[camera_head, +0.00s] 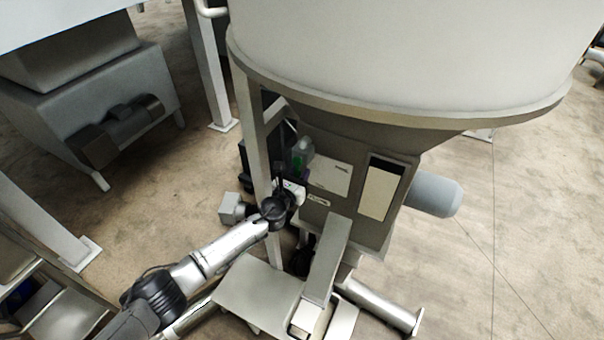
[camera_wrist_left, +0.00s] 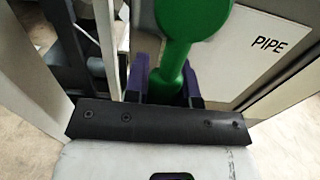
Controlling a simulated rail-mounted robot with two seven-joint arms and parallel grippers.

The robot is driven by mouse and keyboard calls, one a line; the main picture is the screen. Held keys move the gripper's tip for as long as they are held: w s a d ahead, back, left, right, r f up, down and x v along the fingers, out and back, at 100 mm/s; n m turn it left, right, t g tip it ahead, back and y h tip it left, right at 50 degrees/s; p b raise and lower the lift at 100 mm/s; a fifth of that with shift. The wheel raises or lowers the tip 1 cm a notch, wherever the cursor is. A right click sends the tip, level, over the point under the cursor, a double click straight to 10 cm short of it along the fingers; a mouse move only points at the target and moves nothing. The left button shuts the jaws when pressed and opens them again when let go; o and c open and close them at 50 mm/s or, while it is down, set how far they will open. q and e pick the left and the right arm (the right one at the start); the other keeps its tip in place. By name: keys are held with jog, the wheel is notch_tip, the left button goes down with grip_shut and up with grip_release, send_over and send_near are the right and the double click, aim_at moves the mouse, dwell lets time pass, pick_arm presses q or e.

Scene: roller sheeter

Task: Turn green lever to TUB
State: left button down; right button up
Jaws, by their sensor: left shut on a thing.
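The green lever (camera_wrist_left: 185,30) is large in the left wrist view, with a wide rounded upper part and a narrower lower part. My left gripper (camera_wrist_left: 165,88) is shut on the narrower part, with one purple finger at each side. In the head view only a small green patch of the lever (camera_head: 298,162) shows, just beyond my left gripper (camera_head: 286,184). The word PIPE (camera_wrist_left: 268,45) stands on a pale plate to the right of the lever. No TUB label is readable in either view. My right gripper is not in view.
A large round hopper (camera_head: 400,100) overhangs the machine. A grey upright post (camera_head: 257,150) stands close to my left wrist. A small step platform (camera_head: 258,292) lies below, and a grey cylinder (camera_head: 436,195) juts out at the right. Floor is open at far right.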

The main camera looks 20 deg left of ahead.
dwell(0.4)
pick_arm(q)
jog(key=c, duration=0.9)
grip_release()
jog(key=shift+c, duration=0.2)
jog(key=shift+s+a, duration=0.15)
jog(key=shift+s, duration=0.4)
jog(key=s+a, duration=0.1)
jog(key=s, duration=1.1)
jog(key=shift+s+a, duration=0.25)
jog(key=shift+s, duration=0.05)
